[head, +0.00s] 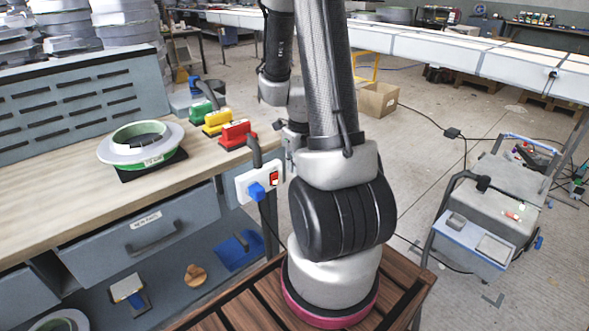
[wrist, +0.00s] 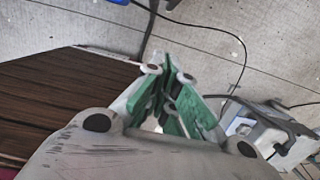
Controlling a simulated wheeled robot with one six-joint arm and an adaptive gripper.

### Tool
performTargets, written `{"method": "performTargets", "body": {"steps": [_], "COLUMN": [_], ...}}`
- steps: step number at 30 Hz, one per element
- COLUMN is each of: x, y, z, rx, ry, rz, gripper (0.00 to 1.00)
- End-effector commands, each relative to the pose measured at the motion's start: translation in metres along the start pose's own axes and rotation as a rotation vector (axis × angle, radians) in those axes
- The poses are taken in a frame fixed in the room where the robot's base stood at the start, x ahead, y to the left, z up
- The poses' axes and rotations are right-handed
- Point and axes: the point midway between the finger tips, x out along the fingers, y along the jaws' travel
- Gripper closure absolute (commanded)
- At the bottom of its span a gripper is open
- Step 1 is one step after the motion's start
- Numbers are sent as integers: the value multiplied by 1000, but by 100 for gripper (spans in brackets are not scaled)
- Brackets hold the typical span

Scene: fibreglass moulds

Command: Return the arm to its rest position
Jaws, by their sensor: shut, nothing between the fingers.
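My gripper (wrist: 172,72) shows in the wrist view with its green-padded fingers drawn together at the tips and nothing between them. It points down over the concrete floor, beside the edge of a brown slatted wooden surface (wrist: 60,100). In the head view my arm rises from its base on the same wooden slatted surface (head: 235,312), and its upper links run out of the top of the picture. My gripper is not clearly visible in the head view.
A workbench (head: 60,215) at left holds a ring-shaped mould (head: 140,145) and green, yellow and red (head: 238,135) tools. A power socket box (head: 260,181) hangs at its edge. A grey cart (head: 490,215) stands at right. A cardboard box (head: 378,100) and cables lie on the floor.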

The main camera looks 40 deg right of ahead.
Motion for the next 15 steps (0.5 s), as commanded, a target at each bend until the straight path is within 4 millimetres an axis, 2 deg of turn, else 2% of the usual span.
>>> {"method": "performTargets", "body": {"steps": [11, 15], "x": [0, 0], "y": [0, 1], "z": [0, -1], "rx": [-3, -115], "ry": [0, 5], "rz": [0, 4], "gripper": [100, 100]}}
